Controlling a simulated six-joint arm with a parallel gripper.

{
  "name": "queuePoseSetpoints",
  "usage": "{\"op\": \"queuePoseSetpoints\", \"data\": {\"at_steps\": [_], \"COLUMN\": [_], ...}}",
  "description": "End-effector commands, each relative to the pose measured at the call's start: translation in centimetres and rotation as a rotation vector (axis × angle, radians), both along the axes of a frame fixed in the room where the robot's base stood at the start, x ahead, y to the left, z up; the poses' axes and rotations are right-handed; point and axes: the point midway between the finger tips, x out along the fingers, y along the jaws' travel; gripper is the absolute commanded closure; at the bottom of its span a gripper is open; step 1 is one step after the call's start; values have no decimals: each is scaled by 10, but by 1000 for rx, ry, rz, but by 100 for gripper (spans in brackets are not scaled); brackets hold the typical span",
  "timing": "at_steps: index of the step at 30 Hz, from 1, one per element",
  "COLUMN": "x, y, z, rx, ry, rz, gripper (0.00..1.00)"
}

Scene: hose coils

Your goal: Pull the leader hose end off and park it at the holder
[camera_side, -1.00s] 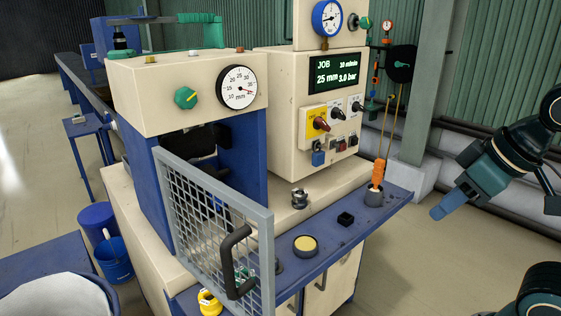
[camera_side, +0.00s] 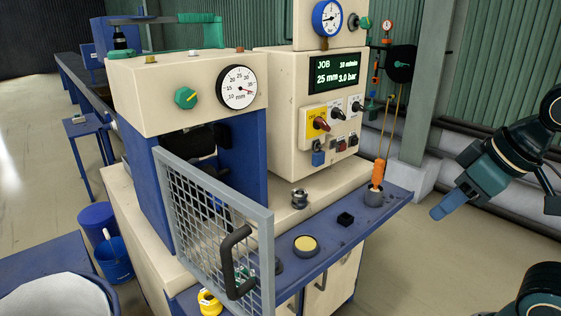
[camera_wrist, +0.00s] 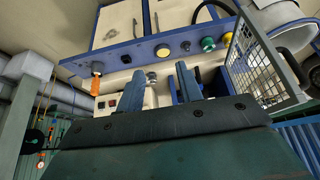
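An orange grip-like end (camera_side: 377,178) stands upright in a small grey cup (camera_side: 373,198) at the right of the blue ledge. A thin yellowish line rises from it. I take it for the leader hose end and the cup for its holder, though no label shows this. The orange end also appears at the left in the wrist view (camera_wrist: 96,84). A short metal fitting (camera_side: 299,198) on the cream machine has nothing visible on it. My gripper (camera_side: 440,211) is to the right of the ledge, apart from everything. In the wrist view its two blue fingers (camera_wrist: 159,86) are spread with nothing held.
A mesh guard (camera_side: 215,235) with a black handle stands at the ledge's left end. A yellow-topped button (camera_side: 305,245) and a small black block (camera_side: 345,218) sit on the ledge. A grey post (camera_side: 428,90) rises behind. Open floor lies between ledge and arm.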

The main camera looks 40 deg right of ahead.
Motion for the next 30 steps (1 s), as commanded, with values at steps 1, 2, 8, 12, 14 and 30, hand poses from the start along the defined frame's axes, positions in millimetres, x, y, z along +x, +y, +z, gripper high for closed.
{"op": "queuePoseSetpoints", "data": {"at_steps": [1, 2, 8, 12, 14, 30], "x": [0, 0, 0, 4, 9, 120], "y": [0, 0, 0, -1, -2, -20], "z": [0, 0, 0, 0, 1, -5], "rx": [0, 0, 0, 2, 4, 15], "ry": [0, 0, 0, -4, -8, -152], "rz": [0, 0, 0, -10, -22, -279], "gripper": [64, 64, 52, 47, 47, 47]}}
